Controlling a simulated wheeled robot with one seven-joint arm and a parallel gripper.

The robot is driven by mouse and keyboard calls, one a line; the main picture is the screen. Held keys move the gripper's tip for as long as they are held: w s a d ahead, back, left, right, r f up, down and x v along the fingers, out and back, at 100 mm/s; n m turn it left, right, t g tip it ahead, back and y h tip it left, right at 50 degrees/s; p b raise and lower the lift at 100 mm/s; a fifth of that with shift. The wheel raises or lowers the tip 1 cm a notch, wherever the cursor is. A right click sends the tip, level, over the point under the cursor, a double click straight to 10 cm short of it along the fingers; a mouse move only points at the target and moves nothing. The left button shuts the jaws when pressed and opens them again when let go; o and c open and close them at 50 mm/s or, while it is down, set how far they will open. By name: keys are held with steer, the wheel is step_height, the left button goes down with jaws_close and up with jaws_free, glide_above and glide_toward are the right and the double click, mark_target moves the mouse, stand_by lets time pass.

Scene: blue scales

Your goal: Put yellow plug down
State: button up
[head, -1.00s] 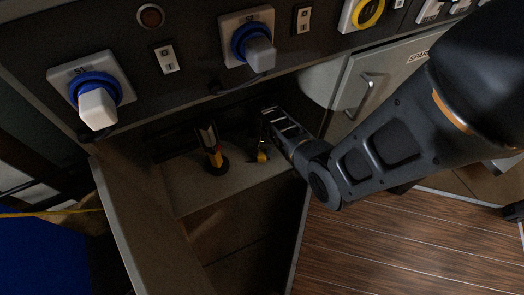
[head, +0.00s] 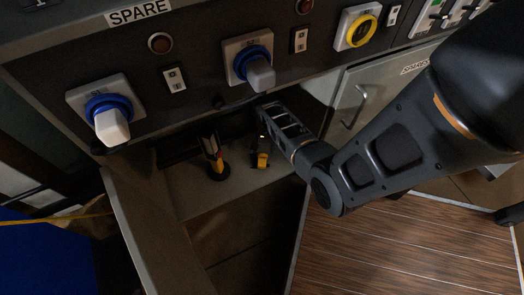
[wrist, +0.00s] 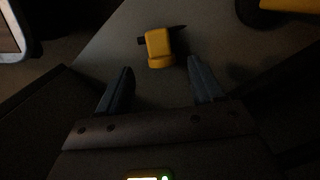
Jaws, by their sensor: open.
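The yellow plug (head: 261,160) lies on the grey shelf (head: 240,183) inside the open compartment under the panel. In the wrist view the yellow plug (wrist: 159,48) has a dark end pointing right and lies just beyond the fingertips. My gripper (head: 266,122) reaches into the compartment from the right, above and behind the plug. In the wrist view my gripper (wrist: 160,68) is open, with its two dark fingers apart and nothing held between them. I cannot tell the exact gap between fingertips and plug.
A yellow-and-black upright object (head: 215,165) stands on the shelf left of the plug. An open door (head: 150,235) borders the left. A grey cabinet door (head: 362,105) is at right.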

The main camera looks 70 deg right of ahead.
mark_target(262, 155)
step_height(262, 155, up, 6)
steer(key=p, duration=0.2)
steer(key=s+a+r+n+t+h, duration=0.2)
steer(key=s+a+n+t, duration=0.15)
steer(key=a, duration=0.55)
steer(key=s+a+r+n+t+h, duration=0.2)
steer(key=a+n, duration=0.2)
steer(key=a, duration=0.4)
steer(key=s+a+r+n+t+y, duration=0.1)
steer(key=s+a+r+n+t, duration=0.1)
steer(key=r, duration=0.9)
steer(key=s+a+r+n+t+y, duration=0.1)
steer(key=s+a+r+n+t, duration=0.2)
steer(key=r, duration=0.8)
steer(key=s+a+r+n+t, duration=0.3)
steer(key=a+r, duration=0.3)
steer(key=r, duration=0.4)
steer(key=shift+s+r+t+y, duration=0.25)
steer(key=shift+r+t+y, duration=0.15)
steer(key=shift+t, duration=0.45)
step_height(262, 155, up, 27)
steer(key=p, duration=2.7)
